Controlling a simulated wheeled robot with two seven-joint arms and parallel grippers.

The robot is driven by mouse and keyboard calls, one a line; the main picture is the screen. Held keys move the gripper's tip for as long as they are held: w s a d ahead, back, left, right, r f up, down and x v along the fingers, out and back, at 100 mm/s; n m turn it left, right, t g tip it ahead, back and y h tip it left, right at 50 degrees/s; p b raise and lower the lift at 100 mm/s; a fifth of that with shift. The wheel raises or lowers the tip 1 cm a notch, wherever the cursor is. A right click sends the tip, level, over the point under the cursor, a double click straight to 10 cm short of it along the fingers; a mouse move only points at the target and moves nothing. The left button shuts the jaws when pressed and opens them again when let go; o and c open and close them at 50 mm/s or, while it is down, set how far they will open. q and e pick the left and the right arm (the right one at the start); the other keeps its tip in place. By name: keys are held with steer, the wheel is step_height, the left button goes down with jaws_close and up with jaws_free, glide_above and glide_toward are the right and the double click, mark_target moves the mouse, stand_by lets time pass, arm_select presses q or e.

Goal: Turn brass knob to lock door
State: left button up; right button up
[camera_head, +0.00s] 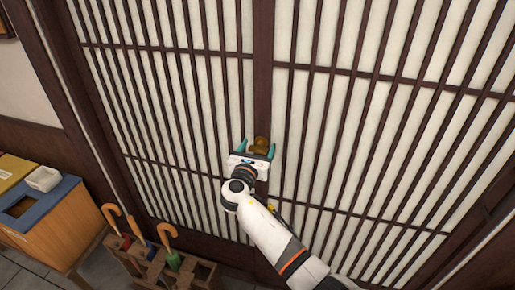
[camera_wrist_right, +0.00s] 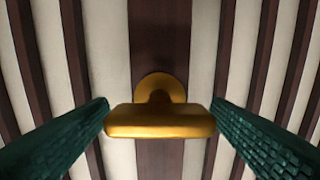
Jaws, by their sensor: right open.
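The brass knob (camera_wrist_right: 160,122) is mounted on the dark upright of the door, with a round plate behind a wide crossbar. Its bar lies level in the right wrist view. In the head view the knob (camera_head: 261,143) shows between my fingertips. My right gripper (camera_head: 259,149) is open, with its two green fingers on either side of the knob. In the right wrist view the right gripper (camera_wrist_right: 160,110) has a finger close to each end of the bar; I cannot tell whether they touch it. The slatted door (camera_head: 345,115) looks shut. My left gripper is out of view.
An umbrella stand (camera_head: 150,262) with several cane-handled umbrellas stands at the lower left, near the door. A wooden cabinet (camera_head: 62,232) with a blue top and a white box (camera_head: 43,179) is left of it.

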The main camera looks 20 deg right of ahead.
steer(key=shift+c, duration=0.4)
steer(key=c, duration=0.9)
steer(key=shift+m, duration=0.3)
steer(key=m+b, duration=0.2)
steer(key=m, duration=0.1)
steer(key=shift+s+f+m, duration=0.1)
steer(key=shift+f+m, duration=0.1)
steer(key=shift+m, duration=0.1)
steer(key=m+b, duration=0.3)
steer(key=m, duration=0.1)
steer(key=shift+d+f+b, duration=0.1)
steer(key=shift+d+b, duration=0.05)
steer(key=shift+b, duration=0.15)
steer(key=m+b, duration=0.5)
steer(key=m, duration=0.1)
steer(key=shift+s+f+m, duration=0.1)
steer(key=shift+f+m, duration=0.05)
steer(key=shift+m, duration=0.15)
steer(key=shift+m+b, duration=1.15)
steer(key=shift+m, duration=0.35)
